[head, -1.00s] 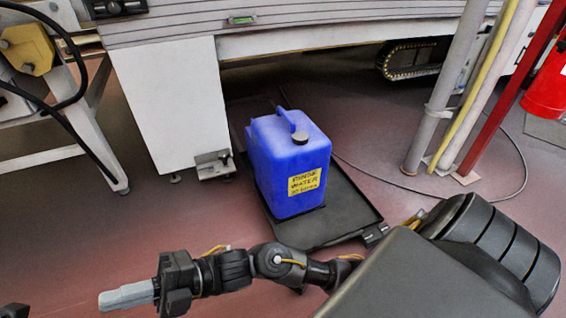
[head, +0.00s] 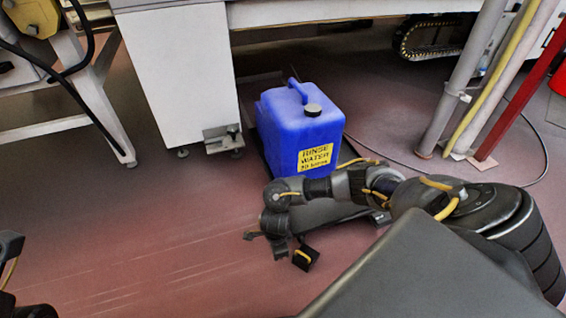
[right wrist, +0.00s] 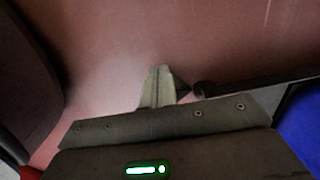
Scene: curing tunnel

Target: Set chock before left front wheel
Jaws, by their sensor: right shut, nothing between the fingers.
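A small black block with a yellow edge, which looks like the chock (head: 305,258), lies on the floor in the head view. A dark wedge shape (right wrist: 181,86), likely the same chock, shows beside my fingertips in the right wrist view. My right gripper (right wrist: 158,72) is shut and empty, fingers together, low by the floor; I cannot tell whether it touches the wedge. The black dolly (head: 335,215) carries a blue rinse water jug (head: 295,125). My arm covers much of the dolly. A dark round part, likely its wheel (right wrist: 205,88), shows right of the wedge.
A white machine leg (head: 180,80) with a metal foot stands left of the jug. Grey pipes (head: 462,95) and a red post (head: 520,90) stand at right, with a cable on the floor. The floor at front left is clear. Part of my left arm shows at the left edge.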

